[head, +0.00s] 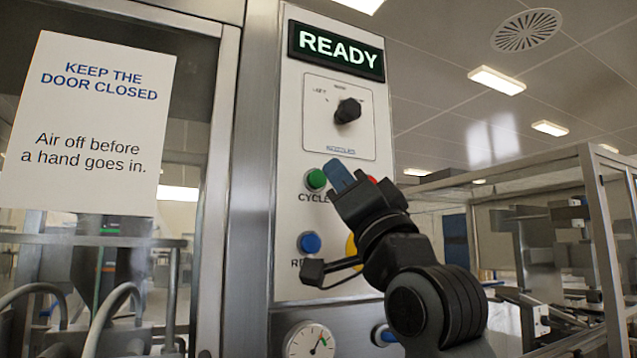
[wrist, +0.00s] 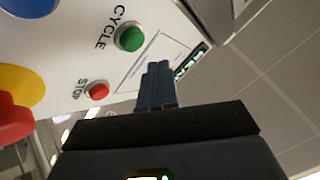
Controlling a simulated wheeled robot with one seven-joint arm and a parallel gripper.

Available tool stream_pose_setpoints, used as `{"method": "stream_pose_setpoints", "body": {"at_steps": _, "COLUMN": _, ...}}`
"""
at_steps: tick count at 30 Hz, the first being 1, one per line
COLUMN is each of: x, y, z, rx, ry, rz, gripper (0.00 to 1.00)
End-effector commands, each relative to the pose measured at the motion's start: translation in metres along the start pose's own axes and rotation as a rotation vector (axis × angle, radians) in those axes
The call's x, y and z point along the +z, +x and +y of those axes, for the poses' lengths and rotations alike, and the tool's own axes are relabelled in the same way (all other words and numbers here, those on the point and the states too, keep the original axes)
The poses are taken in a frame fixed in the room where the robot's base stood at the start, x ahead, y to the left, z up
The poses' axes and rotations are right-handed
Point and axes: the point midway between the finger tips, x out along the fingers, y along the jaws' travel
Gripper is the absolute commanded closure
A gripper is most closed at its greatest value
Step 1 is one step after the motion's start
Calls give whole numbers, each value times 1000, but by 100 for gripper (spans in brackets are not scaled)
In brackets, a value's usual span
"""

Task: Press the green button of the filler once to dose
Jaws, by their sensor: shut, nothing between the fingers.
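The green button (head: 316,180), labelled CYCLE, sits on the white control panel (head: 290,130) and looks unpressed. It also shows in the wrist view (wrist: 131,38), fully uncovered, above and left of the fingertips. My gripper (head: 342,175) is shut and empty, its blue fingers together. In the head view the fingertips are just right of the green button, in front of the panel, between it and the mostly hidden red STOP button. In the wrist view the fingertips (wrist: 158,72) point towards the panel without covering the button. I cannot tell their exact gap from the panel.
The display (head: 336,50) reads READY above a black selector knob (head: 348,111). A blue button (head: 309,243) sits below the green one. The red STOP button (wrist: 97,90) and a red emergency knob on yellow (wrist: 20,85) are close by. A signed glass door (head: 90,115) stands left.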

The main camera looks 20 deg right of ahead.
Motion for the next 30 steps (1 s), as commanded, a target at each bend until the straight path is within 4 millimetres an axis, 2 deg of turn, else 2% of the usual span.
{"method": "stream_pose_setpoints", "body": {"at_steps": 9, "x": 8, "y": 12, "z": 9, "rx": 0, "ry": 1, "rz": 0, "gripper": 100}}
{"method": "stream_pose_setpoints", "body": {"at_steps": 30, "x": 9, "y": 13, "z": 9, "rx": 0, "ry": 1, "rz": 0, "gripper": 100}}
